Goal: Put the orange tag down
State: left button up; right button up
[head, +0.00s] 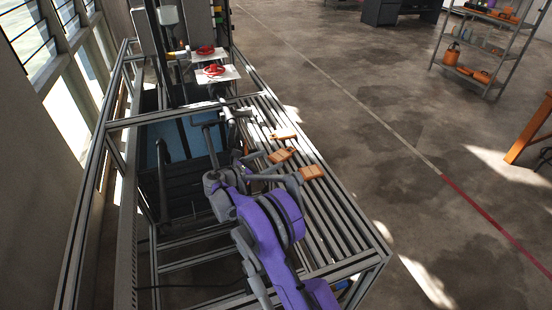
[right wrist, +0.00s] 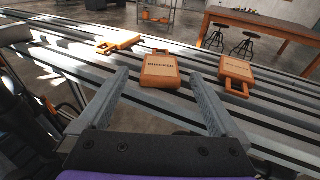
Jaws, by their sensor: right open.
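Three orange tags lie on the slatted metal rails: a far one (head: 284,134), a middle one (head: 280,155) and a near one (head: 312,172). In the right wrist view the middle tag (right wrist: 160,72) lies ahead between my finger lines, with dark lettering on its face. The near tag (right wrist: 236,72) is to its right and the far tag (right wrist: 120,43) to its left. My right gripper (head: 279,166) is open, its fingers reaching toward the middle tag. Its fingertips (right wrist: 160,77) stand apart with no visible grip on it. My left gripper is not in view.
Two red-handled parts (head: 214,70) on white plates stand at the far end of the metal frame (head: 376,258). A shelf rack (head: 487,45) stands at the back right. An orange-legged table (head: 530,132) is at the right edge. Bare rails lie nearer than the tags.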

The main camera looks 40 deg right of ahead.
jog(key=a+r, duration=0.1)
jog(key=a, duration=0.6)
jog(key=shift+s+b, duration=0.35)
jog(key=shift+s, duration=0.05)
